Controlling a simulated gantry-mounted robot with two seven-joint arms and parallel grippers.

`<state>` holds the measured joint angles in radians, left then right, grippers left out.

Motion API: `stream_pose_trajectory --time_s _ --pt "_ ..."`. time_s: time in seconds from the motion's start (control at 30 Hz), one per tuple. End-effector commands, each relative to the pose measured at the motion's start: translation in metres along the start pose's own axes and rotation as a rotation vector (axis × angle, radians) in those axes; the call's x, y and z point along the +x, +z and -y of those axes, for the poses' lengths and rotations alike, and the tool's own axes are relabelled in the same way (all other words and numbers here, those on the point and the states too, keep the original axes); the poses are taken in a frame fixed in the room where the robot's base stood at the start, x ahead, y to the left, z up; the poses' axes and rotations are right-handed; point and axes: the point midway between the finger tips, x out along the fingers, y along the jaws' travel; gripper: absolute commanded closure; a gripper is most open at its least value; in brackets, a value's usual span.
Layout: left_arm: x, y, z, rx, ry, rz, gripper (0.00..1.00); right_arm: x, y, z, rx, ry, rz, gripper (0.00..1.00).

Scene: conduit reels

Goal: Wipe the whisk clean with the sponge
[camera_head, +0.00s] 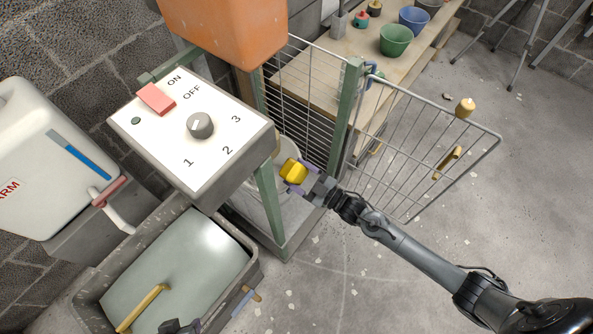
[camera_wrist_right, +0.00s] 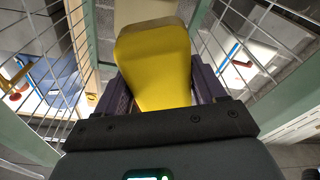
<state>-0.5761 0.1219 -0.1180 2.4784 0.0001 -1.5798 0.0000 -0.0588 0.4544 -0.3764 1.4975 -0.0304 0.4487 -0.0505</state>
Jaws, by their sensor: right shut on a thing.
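My right gripper (camera_head: 300,184) is shut on a yellow block (camera_head: 293,170), which may be the sponge. I cannot make out a whisk for sure. A yellow handle (camera_head: 143,308) lies in the grey sink at the lower left. A dark piece (camera_head: 180,327) at the bottom edge may be part of my left gripper; its fingers do not show.
A white control box (camera_head: 190,130) with a dial and red switch stands left of my gripper, below an orange container (camera_head: 230,30). A wire gate (camera_head: 430,140) is swung out at right. Bowls stand on a wooden bench (camera_head: 350,60).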

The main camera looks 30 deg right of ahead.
Motion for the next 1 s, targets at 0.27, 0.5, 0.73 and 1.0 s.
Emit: stream_pose_trajectory --time_s 0.27,0.5,0.73,1.0 --pt "0.011 0.004 -0.002 -0.002 0.005 0.000 0.58 0.005 0.010 0.003 0.000 0.008 -0.011 0.64" --pt "0.023 0.010 -0.005 -0.006 0.010 0.004 0.58 0.027 0.012 0.003 0.000 0.008 -0.013 0.64" --pt "0.033 0.012 -0.004 -0.004 0.007 0.002 0.58 0.045 0.015 0.003 0.000 0.008 -0.011 0.64" --pt "0.038 0.014 -0.002 0.004 0.001 0.003 0.58 0.055 0.015 0.003 0.000 0.007 -0.009 0.64"
